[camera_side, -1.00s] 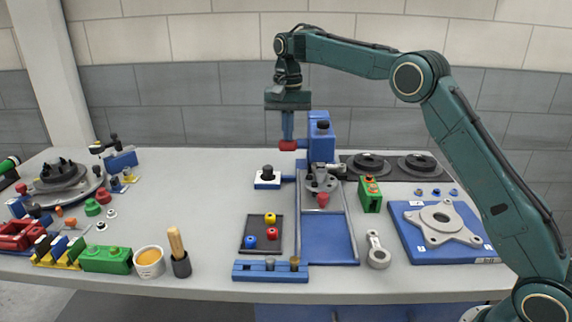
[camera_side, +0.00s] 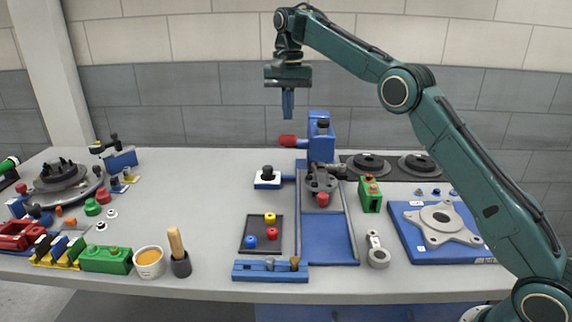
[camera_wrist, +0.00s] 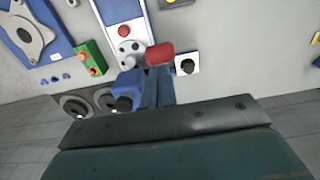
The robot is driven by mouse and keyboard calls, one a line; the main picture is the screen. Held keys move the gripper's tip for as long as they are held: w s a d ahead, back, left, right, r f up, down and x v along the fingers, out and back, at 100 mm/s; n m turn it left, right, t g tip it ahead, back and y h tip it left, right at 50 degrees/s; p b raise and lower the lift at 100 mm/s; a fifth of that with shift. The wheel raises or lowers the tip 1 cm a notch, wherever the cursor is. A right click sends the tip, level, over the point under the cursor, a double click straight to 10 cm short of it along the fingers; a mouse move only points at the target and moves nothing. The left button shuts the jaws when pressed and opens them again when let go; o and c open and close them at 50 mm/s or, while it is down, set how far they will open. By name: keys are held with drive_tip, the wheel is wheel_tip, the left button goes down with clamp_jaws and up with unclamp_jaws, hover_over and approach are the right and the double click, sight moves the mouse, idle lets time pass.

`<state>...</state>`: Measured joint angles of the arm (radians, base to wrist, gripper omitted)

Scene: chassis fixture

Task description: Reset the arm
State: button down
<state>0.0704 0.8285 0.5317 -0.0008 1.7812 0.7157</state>
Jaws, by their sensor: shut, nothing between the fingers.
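My gripper (camera_side: 288,103) hangs pointing down in the air above the back of the table, shut and empty. In the wrist view its fingers (camera_wrist: 157,88) are close together. Below it, and apart from it in the side view, is the red handle (camera_side: 287,141) on the blue fixture (camera_side: 320,135). The red handle also shows just past the fingertips in the wrist view (camera_wrist: 160,54).
The chassis plate on its blue base (camera_side: 440,222) lies at the right. A black tray (camera_side: 248,247) with colored knobs is at the front middle. A cup (camera_side: 149,262) and clamps stand at the front left.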

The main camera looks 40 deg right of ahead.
drive_tip(key=shift+s+a+r, duration=0.1)
drive_tip(key=shift+s+r, duration=0.15)
drive_tip(key=shift+r, duration=0.1)
drive_tip(key=s+a+r+n+t, duration=0.15)
drive_tip(key=s+r, duration=0.25)
drive_tip(key=s, duration=0.5)
drive_tip(key=s+a+r+n+t, duration=0.1)
drive_tip(key=s+r+n, duration=0.25)
drive_tip(key=s, duration=0.55)
drive_tip(key=s+f+n+t, duration=0.1)
drive_tip(key=s+f+n, duration=0.1)
drive_tip(key=s+f, duration=0.4)
drive_tip(key=s+a+f+n+t, duration=0.1)
drive_tip(key=s+f, duration=0.4)
drive_tip(key=s, duration=1.1)
drive_tip(key=shift+s+a+f+n+t, duration=0.3)
drive_tip(key=shift+f+n+t, duration=0.1)
drive_tip(key=shift+n+t, duration=0.15)
